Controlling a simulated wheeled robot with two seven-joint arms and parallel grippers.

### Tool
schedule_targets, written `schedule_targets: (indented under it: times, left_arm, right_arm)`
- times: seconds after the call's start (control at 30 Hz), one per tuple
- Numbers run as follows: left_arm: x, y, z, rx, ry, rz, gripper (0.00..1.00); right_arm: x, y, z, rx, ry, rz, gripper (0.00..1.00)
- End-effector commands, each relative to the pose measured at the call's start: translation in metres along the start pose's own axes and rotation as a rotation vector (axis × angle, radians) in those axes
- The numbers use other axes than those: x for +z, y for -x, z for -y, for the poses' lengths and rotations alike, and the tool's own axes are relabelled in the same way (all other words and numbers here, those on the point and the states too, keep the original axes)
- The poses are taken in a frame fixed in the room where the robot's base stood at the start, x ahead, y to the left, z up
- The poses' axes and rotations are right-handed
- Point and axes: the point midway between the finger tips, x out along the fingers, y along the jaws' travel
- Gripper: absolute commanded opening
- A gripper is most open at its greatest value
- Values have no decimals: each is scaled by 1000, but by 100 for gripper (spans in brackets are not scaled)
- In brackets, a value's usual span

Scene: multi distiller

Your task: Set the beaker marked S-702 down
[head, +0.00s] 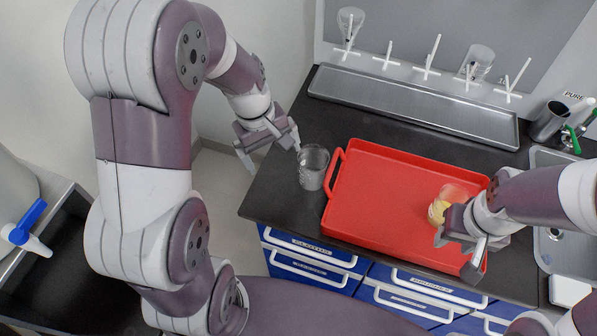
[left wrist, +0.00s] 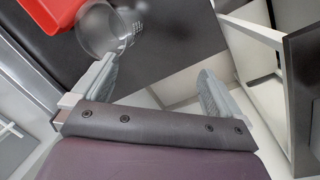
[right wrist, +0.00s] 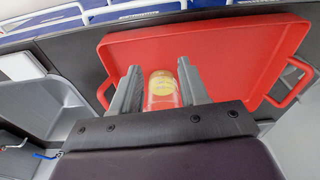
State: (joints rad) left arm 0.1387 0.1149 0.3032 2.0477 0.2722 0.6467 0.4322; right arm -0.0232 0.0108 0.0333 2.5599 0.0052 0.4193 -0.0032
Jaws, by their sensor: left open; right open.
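A clear, empty-looking beaker (head: 313,168) stands upright on the dark counter, just left of the red tray. It also shows at the top of the left wrist view (left wrist: 104,30), with white print too small to read. My left gripper (head: 272,156) is open and empty, to the left of this beaker and apart from it. A second clear beaker (head: 459,191) with yellow contents is on the red tray's right part. My right gripper (head: 457,252) is open beside it; in the right wrist view this beaker (right wrist: 162,90) appears between the open fingers. No S-702 mark is legible.
The red tray (head: 375,205) has raised walls and end handles; its middle is clear. A metal trough (head: 410,105) lies behind it, below a peg rack (head: 425,70) with glassware. A sink (head: 560,250) is at right. The counter's left edge is close to the clear beaker.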

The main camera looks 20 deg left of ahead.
Motion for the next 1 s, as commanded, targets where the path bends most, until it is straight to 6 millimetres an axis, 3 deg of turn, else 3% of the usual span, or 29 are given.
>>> schedule_targets:
  times: [0.03,0.1,0.2,0.27,0.53,1.0]
  left_arm:
    - [-12,4,-17,38,227,44,100]
    - [-19,13,-40,78,527,123,100]
    - [-15,26,-59,90,794,208,100]
    - [-10,24,-59,71,879,235,100]
    - [2,-29,-66,57,924,240,100]
    - [13,-95,-80,61,921,236,100]
  right_arm:
    - [0,2,0,0,0,0,44]
    - [0,1,0,0,0,0,44]
    - [0,1,0,0,0,0,44]
    - [0,1,0,0,0,0,44]
    - [0,-1,0,0,0,0,44]
    - [0,-1,0,0,0,0,44]
